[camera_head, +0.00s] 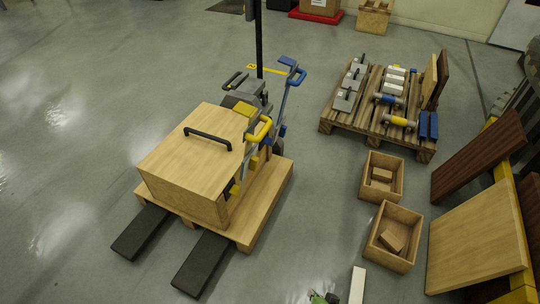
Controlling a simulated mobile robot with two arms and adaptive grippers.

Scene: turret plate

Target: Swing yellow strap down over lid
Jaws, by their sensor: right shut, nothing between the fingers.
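A wooden box with a flat lid (197,137) stands on a low wooden pallet (262,205); a black handle (208,138) crosses the lid. The yellow strap (259,130) ends in a looped grip and stands raised beside the lid's right edge, not across it. Its lower end is partly hidden behind the box. My right gripper (320,297) is shut and empty at the bottom edge, well in front of the box and mostly cut off. My left gripper is not in view.
A blue-gripped lever (293,76) and a black-gripped one (235,81) stand behind the box beside a black post (258,40). Dark forks (203,262) stick out in front. Two open crates (393,236) and a parts pallet (372,110) stand right. Floor at left is clear.

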